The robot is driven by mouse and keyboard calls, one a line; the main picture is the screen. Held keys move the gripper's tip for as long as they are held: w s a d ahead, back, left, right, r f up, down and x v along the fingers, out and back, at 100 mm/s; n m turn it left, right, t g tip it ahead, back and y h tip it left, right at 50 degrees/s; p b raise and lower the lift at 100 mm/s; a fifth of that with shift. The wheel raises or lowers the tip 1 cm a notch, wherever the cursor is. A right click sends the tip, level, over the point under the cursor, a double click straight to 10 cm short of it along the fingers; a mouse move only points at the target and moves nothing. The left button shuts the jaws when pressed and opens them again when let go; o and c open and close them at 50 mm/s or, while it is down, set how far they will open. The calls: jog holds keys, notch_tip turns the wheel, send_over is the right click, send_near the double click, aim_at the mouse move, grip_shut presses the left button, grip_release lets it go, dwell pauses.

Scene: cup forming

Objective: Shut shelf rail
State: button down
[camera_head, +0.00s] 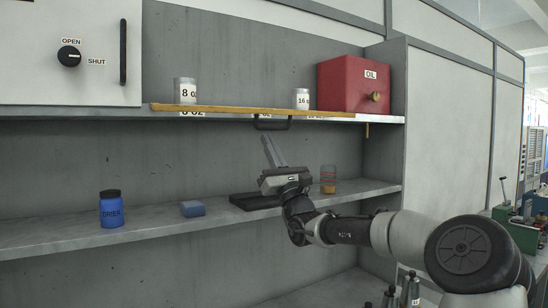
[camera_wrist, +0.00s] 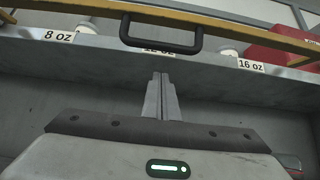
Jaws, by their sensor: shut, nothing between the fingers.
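The shelf rail (camera_head: 225,108) is a yellow bar along the front of the upper shelf, with a black handle (camera_head: 272,125) below its middle. In the wrist view the rail (camera_wrist: 240,28) crosses the top, and its handle (camera_wrist: 160,47) hangs just above my fingertips. My gripper (camera_head: 269,142) is shut and empty, pointing up below the handle. My fingers (camera_wrist: 160,78) also show in the wrist view, apart from the handle in the picture. I cannot tell whether the rail is fully against the shelf edge.
Cups marked 8 oz (camera_head: 185,91) and 16 oz (camera_head: 302,99) stand on the upper shelf, beside a red OIL box (camera_head: 345,84). A blue jar (camera_head: 111,209), a blue block (camera_head: 192,208) and an amber-filled jar (camera_head: 328,180) stand on the lower shelf. A side panel bounds the right.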

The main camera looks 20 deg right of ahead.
jog(key=s, duration=0.1)
jog(key=s+r, duration=0.1)
jog(key=s, duration=0.1)
jog(key=shift+s+d+r, duration=0.15)
jog(key=shift+s+d, duration=0.05)
jog(key=shift+d, duration=0.15)
jog(key=shift+r, duration=0.1)
